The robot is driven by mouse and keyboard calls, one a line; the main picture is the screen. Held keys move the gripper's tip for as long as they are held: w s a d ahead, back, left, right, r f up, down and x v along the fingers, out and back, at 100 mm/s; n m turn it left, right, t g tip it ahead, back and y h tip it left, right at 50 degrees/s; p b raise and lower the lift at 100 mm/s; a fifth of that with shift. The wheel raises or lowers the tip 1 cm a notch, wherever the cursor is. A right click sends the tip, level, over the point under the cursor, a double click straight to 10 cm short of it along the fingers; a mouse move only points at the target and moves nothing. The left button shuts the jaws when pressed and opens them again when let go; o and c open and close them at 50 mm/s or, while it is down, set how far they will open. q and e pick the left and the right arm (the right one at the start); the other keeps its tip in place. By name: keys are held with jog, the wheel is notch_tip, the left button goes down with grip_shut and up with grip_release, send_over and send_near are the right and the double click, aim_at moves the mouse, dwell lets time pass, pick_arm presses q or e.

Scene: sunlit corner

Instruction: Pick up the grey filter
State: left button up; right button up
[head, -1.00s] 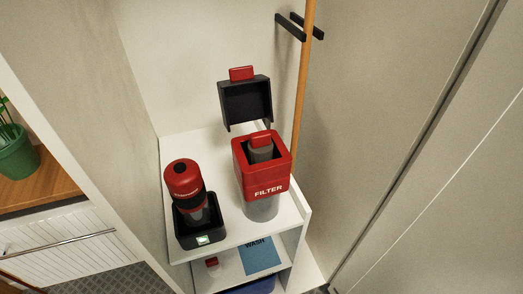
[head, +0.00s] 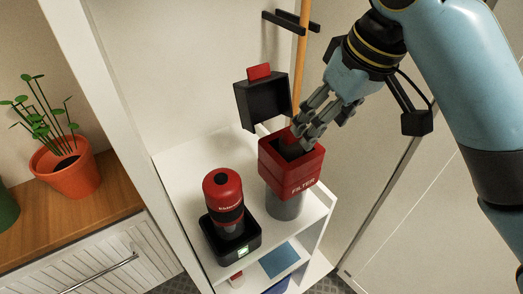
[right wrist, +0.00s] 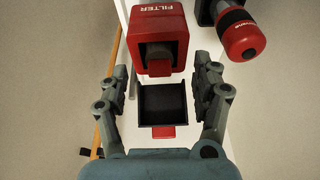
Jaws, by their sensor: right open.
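The grey filter (right wrist: 157,50) sits inside the open red box marked FILTER (head: 291,180). It has a red tab on top, which shows in the right wrist view. In the head view the filter (head: 289,152) is mostly hidden by fingers and the box rim. The black lid (head: 264,103) of the box stands open behind it. My right gripper (head: 302,137) comes in from the upper right, fingers pointing down over the box. In the right wrist view its fingers (right wrist: 160,80) are spread apart with nothing between them, the box just ahead. My left gripper is out of view.
A red and black device (head: 223,197) stands in a black dock (head: 230,246) left of the box on the white shelf (head: 180,167). A wooden pole (head: 301,45) stands behind. Walls are close on both sides. A potted plant (head: 72,175) stands on a wooden top at the left.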

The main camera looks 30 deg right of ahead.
notch_tip(320, 180, up, 2)
jog(key=w+t, duration=0.1)
send_near(296, 144)
jog(key=shift+w+d+f, duration=0.1)
jog(key=shift+w+f, duration=0.45)
jog(key=shift+f, duration=0.25)
jog(key=x, duration=0.2)
jog(key=w+p+x, duration=0.1)
jog(key=x, duration=0.2)
jog(key=shift+r, duration=0.2)
jog(key=shift+w+a+f, duration=0.2)
jog(key=shift+a+f, duration=0.05)
jog(key=shift+f, duration=0.2)
jog(key=c, duration=1.1)
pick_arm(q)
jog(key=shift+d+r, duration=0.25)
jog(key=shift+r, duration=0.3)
pick_arm(e)
jog(key=shift+o, duration=0.2)
jog(key=shift+r, duration=0.1)
